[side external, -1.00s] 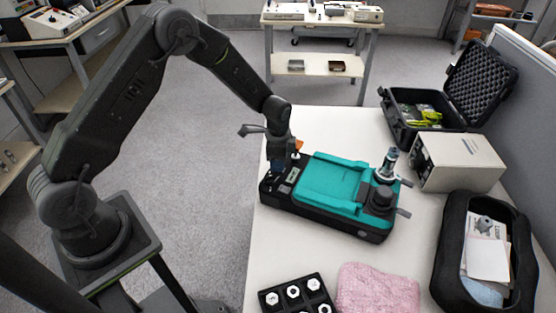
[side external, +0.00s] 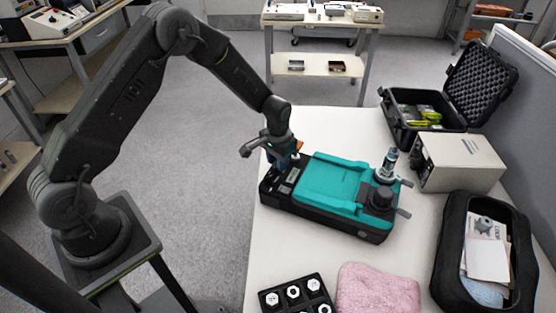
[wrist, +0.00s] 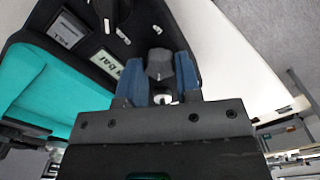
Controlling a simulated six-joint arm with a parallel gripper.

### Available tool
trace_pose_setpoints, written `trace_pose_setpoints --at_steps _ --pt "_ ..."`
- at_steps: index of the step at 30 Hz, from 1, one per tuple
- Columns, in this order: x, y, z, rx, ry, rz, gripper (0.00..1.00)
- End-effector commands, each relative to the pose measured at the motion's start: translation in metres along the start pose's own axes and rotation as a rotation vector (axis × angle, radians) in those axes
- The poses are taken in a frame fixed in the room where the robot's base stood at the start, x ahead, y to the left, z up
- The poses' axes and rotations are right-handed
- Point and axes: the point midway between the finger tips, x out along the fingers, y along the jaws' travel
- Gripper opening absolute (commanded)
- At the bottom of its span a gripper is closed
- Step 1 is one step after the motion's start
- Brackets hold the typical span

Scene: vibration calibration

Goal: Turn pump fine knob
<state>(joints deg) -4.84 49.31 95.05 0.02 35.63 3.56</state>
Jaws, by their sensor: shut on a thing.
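The pump (side external: 333,184) is a black case with a teal top, lying on the white table. In the side view my gripper (side external: 281,168) points down at the pump's left end, where the wrist hides most of the contact. In the wrist view the fine knob (wrist: 159,65) is a dark faceted knob on the black panel. The blue fingers of my gripper (wrist: 158,80) stand on either side of it, shut on it. A small display marked "bar" (wrist: 105,68) and a label (wrist: 68,29) lie beside the knob.
A grey cylinder fitting (side external: 388,165) stands upright on the pump's right end. Behind are an open black case (side external: 425,115) and a beige box (side external: 460,162). A black pouch (side external: 447,250), pink cloth (side external: 375,290) and nut tray (side external: 297,295) lie in front. The table's back left is clear.

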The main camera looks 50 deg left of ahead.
Motion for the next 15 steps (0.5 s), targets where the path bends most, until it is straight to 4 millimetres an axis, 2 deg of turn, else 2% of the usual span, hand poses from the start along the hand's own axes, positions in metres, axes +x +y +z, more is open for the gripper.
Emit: trace_pose_setpoints --at_steps 15 --pt "0.0 -0.0009 0.0006 -0.445 -0.001 0.0 0.08"
